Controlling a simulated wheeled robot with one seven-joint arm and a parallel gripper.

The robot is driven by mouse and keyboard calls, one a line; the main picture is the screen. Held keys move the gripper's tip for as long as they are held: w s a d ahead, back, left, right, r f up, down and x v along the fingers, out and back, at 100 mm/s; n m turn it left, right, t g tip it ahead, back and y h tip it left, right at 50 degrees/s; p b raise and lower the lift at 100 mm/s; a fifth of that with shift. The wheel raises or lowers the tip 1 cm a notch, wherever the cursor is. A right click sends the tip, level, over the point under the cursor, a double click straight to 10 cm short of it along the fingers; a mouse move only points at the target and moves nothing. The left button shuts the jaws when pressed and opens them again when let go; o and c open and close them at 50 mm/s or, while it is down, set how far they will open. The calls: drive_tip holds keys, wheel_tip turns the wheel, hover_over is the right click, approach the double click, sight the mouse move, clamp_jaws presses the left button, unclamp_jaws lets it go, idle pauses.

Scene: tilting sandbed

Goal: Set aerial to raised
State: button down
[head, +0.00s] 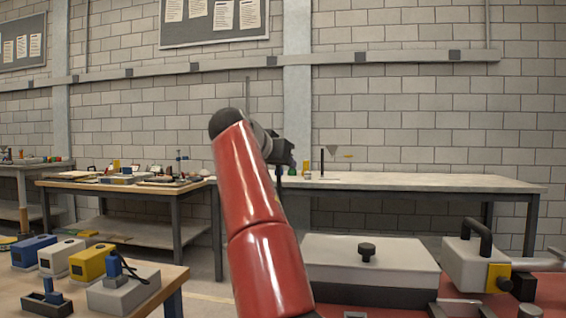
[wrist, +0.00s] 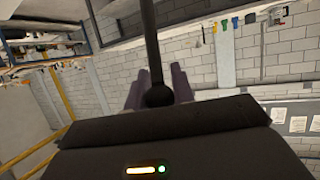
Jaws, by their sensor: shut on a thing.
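The aerial (wrist: 151,45) is a thin dark rod with a round black knob, running up to the top edge in the wrist view. My gripper (wrist: 157,88) has its two purple-grey fingers on either side of the knob, shut on it. The dark block with small lights at the bottom of the wrist view covers the finger bases. In the head view a thin upright rod, which looks like the aerial (head: 248,92), rises behind my red arm. The arm hides its lower part, and my fingers cannot be made out there.
A long pale table (head: 420,182) stands along the block wall. A wooden bench (head: 150,292) with coloured boxes is at lower left. A white-lidded box (head: 370,262) and a white unit with a black handle (head: 475,262) are at lower right.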

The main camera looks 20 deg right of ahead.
drive_tip(key=shift+w+f, duration=0.25)
drive_tip(key=shift+f, duration=0.3)
drive_tip(key=c, duration=1.2)
unclamp_jaws()
drive_tip(key=shift+w, duration=0.15)
drive_tip(key=shift+c, duration=0.2)
drive_tip(key=shift+o, duration=0.3)
drive_tip(key=shift+r, duration=0.15)
drive_tip(key=shift+s+a+r, duration=0.1)
drive_tip(key=shift+s+r, duration=0.05)
drive_tip(key=shift+s, duration=0.05)
drive_tip(key=v, duration=0.7)
drive_tip(key=shift+a, duration=0.2)
drive_tip(key=shift+s, duration=0.1)
drive_tip(key=shift+c, duration=0.3)
